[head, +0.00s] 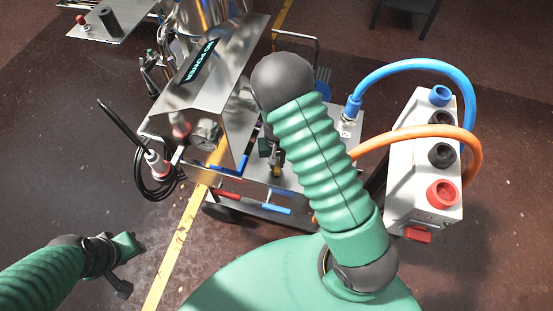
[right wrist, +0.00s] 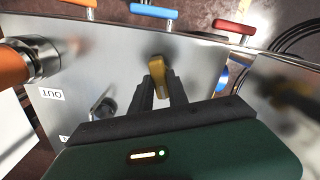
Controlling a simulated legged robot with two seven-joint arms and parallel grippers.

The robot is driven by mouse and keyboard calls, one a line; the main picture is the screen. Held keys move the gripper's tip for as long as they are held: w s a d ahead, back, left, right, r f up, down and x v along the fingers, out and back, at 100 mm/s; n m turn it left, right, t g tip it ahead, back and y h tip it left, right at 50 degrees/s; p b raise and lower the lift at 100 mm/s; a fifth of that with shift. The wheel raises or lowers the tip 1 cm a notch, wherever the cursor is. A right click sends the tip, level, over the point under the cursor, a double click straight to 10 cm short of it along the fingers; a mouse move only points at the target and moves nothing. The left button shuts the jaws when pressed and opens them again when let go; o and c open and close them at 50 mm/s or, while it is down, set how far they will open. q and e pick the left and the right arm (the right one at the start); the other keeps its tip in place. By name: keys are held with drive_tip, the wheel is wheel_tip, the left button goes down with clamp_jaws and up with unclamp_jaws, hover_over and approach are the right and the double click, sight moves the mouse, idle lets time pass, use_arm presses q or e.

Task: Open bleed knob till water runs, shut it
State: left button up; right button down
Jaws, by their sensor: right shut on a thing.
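A brass-coloured knob (right wrist: 157,74), apparently the bleed knob, stands on the steel plate (right wrist: 85,70) in the right wrist view. The black fingers of my right gripper (right wrist: 160,92) are closed around its near end. In the head view the cart (head: 315,178) stands ahead, and my right arm hides much of the grip. No running water can be made out. My left gripper (head: 124,268) hangs at lower left in the head view, clear of the cart; its jaw opening is unclear.
A white block (head: 398,185) with blue and orange hoses is at right. A pressure gauge (head: 206,135) sits under the steel hood (head: 205,75). Red and blue handles line the cart's lower edge. A black cable and probe hang at left. The floor at left front is free.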

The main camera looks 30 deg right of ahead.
drive_tip(key=m+p, duration=0.3)
drive_tip(key=m, duration=0.3)
drive_tip(key=shift+r, duration=0.1)
drive_tip(key=m+p, duration=0.2)
drive_tip(key=m, duration=0.4)
drive_tip(key=shift+p, duration=0.3)
drive_tip(key=shift+m, duration=0.3)
drive_tip(key=c, duration=1.3)
unclamp_jaws()
drive_tip(key=shift+w, duration=0.1)
wheel_tip(320, 180, up, 16)
drive_tip(key=shift+r+p, duration=0.25)
drive_tip(key=shift+p, duration=0.55)
